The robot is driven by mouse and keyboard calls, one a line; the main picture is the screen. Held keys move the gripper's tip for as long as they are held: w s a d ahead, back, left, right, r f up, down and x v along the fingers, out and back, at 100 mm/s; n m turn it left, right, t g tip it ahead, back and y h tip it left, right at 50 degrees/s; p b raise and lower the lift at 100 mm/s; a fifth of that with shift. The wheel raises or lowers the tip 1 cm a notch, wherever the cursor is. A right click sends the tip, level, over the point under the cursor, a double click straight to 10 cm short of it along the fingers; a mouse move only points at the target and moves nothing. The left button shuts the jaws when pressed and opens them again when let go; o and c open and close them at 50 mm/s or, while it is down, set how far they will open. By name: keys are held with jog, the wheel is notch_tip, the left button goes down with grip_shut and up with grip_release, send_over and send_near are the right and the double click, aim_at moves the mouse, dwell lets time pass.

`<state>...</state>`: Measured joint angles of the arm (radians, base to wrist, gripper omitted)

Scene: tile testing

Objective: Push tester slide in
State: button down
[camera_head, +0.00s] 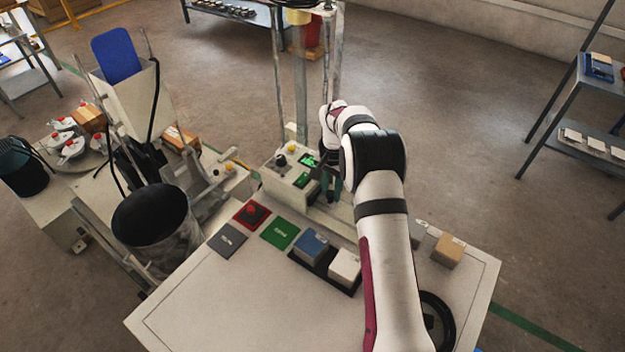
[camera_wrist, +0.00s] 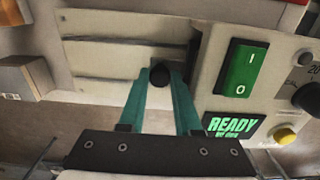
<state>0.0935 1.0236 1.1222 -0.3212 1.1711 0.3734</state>
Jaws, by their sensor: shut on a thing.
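The tester (camera_head: 292,178) stands at the back of the light table. My gripper (camera_head: 331,192) is at its right side, partly hidden by my arm. The knob appears to be the slide's handle. Pale flat rails or plates (camera_wrist: 105,62) lie beyond and left of the knob, with a dark gap near it. How far the slide is out cannot be told.
The tester panel has a green rocker switch (camera_wrist: 240,70), a lit READY display (camera_wrist: 232,126) and a yellow button (camera_wrist: 285,135). Red (camera_head: 251,213), green (camera_head: 280,233), blue (camera_head: 310,245) and white (camera_head: 345,264) pieces lie in front. A tan block (camera_head: 448,249) sits at the right.

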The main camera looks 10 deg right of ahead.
jog(key=c, duration=0.6)
grip_release()
jog(key=shift+w, duration=0.1)
jog(key=shift+c, duration=0.2)
jog(key=shift+r, duration=0.15)
jog(key=shift+a+r, duration=0.1)
jog(key=shift+r, duration=2.9)
